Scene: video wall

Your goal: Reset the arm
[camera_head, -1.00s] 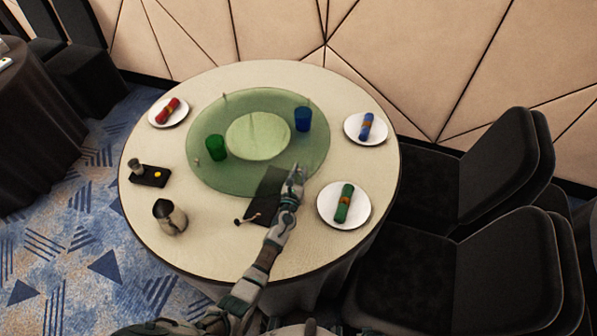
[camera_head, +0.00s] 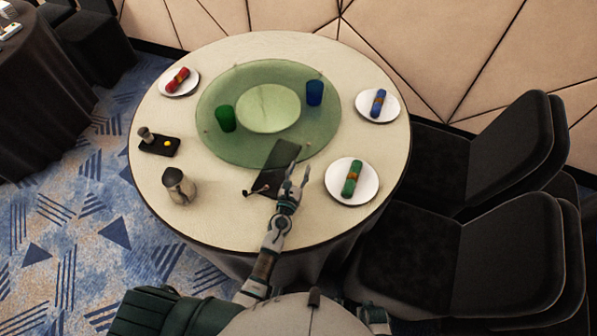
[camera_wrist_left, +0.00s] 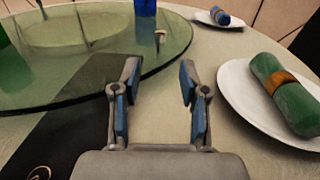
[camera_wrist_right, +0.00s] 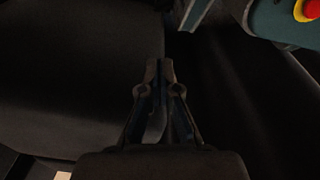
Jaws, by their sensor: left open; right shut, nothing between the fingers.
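My left gripper (camera_head: 294,180) is over the near part of the round table (camera_head: 225,215), between a black mat (camera_head: 276,165) and a plate with a green rolled napkin (camera_head: 352,179). In the left wrist view its fingers (camera_wrist_left: 157,85) are wide apart with nothing between them. In the right wrist view my right gripper (camera_wrist_right: 158,75) is shut and empty, against a dark background. The right gripper does not show in the head view; part of the right arm shows at the bottom edge.
A green glass turntable (camera_head: 215,145) carries a green cup (camera_head: 225,118) and a blue cup (camera_head: 315,92). A metal jug (camera_head: 179,186) and a small black tray (camera_head: 152,147) stand at left. Plates with red (camera_head: 178,79) and blue (camera_head: 378,102) napkins lie farther back. Black chairs (camera_head: 470,250) stand right.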

